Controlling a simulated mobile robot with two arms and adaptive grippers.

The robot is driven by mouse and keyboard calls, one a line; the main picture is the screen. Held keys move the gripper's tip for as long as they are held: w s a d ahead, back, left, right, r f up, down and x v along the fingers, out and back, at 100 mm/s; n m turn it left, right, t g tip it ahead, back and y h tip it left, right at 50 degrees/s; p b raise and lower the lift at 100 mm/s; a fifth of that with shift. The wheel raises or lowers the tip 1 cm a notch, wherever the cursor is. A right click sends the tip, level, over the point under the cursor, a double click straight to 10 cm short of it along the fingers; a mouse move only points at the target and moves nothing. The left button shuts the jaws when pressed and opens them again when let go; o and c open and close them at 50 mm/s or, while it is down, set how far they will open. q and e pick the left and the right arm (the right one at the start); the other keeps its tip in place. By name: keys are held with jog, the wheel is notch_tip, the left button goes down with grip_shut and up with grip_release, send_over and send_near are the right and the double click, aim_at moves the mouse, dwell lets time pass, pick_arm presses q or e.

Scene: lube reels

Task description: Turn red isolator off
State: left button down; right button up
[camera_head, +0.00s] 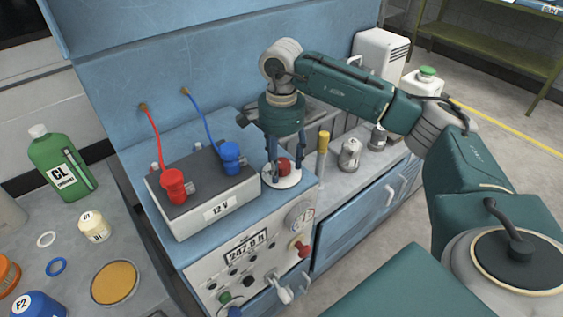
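A round red knob (285,167) sits on a white disc (281,178) on the blue bench top, right of the 12 V battery. My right gripper (286,162) points down over it. Its fingers are apart, one on each side of the knob, and a gap seems to show on the right side. The exact contact is hard to tell. A second red part, a lever-like handle (299,247), sticks out of the front panel below the gauge. I cannot tell from labels which red part is the isolator. My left gripper is not in view.
The 12 V battery (213,214) with red (174,186) and blue (231,158) clamps and leads stands close left. A yellow-topped post (323,142) and metal canisters (350,154) stand right. A green bottle (59,163) and several small containers occupy the left table.

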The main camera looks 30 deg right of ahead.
aim_at(282, 162)
notch_tip(282, 162, up, 12)
dwell(0.6)
dwell(0.5)
